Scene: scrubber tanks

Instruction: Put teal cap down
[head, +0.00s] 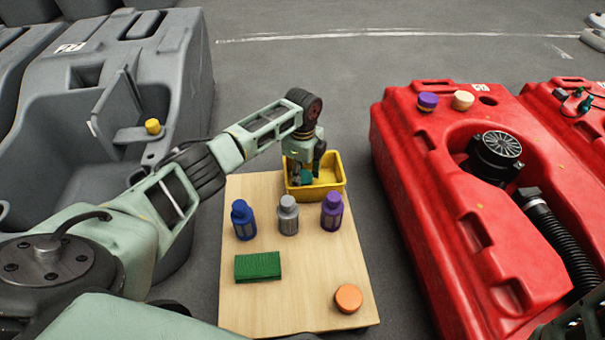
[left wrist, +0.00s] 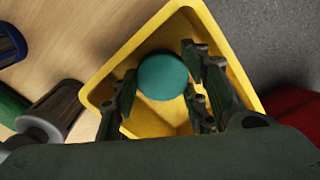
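The teal cap (head: 306,176) is inside the yellow bin (head: 332,187) at the far end of the wooden table. My left gripper (head: 305,170) reaches down into the bin with its fingers around the cap. In the left wrist view the round teal cap (left wrist: 162,77) fills the gap between the fingers (left wrist: 160,85), which appear to touch its sides. The yellow bin (left wrist: 240,75) surrounds both. I cannot tell whether the cap touches the bin floor.
On the table (head: 300,262) stand blue (head: 243,220), grey (head: 288,215) and purple (head: 332,211) bottles, a green block (head: 258,266) and an orange cap (head: 348,298). A grey tank (head: 60,110) with a yellow cap (head: 153,126) is left; a red tank (head: 425,150) is right.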

